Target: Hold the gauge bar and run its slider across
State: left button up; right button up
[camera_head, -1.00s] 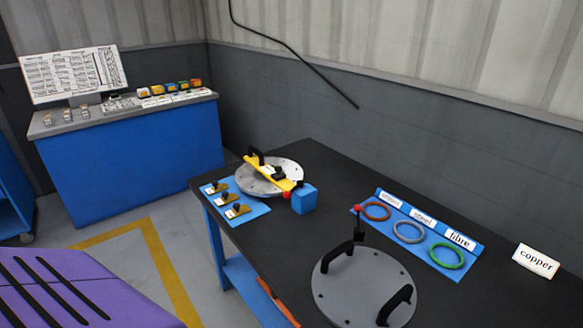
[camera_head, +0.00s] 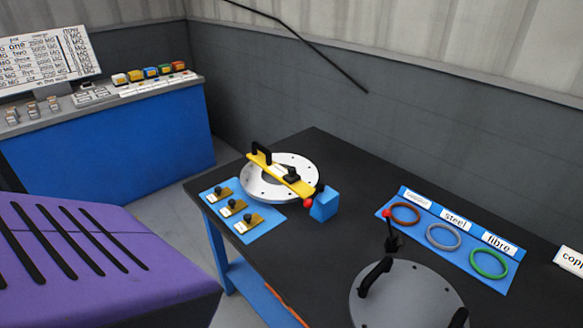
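The yellow gauge bar (camera_head: 263,164) lies across the light round flanged plate (camera_head: 254,190) on the dark table. A black handle (camera_head: 259,150) stands at its far left end. A dark slider (camera_head: 291,174) sits on the bar right of its middle. A red tip shows at the bar's near right end, beside a blue block (camera_head: 326,204). Neither of my grippers is in view, and nothing touches the bar from above.
A blue mat (camera_head: 240,213) with several small knobbed pieces lies left of the plate. A blue ring board (camera_head: 455,240) holds brown, grey and green rings. A grey lid (camera_head: 405,300) with black handles lies at the front. A blue cabinet (camera_head: 110,150) stands behind left.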

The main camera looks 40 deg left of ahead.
aim_at(292, 177)
jog(key=i+j+z, duration=0.1)
jog(key=j, duration=1)
jog(key=j+z, duration=0.1)
jog(key=j, duration=1)
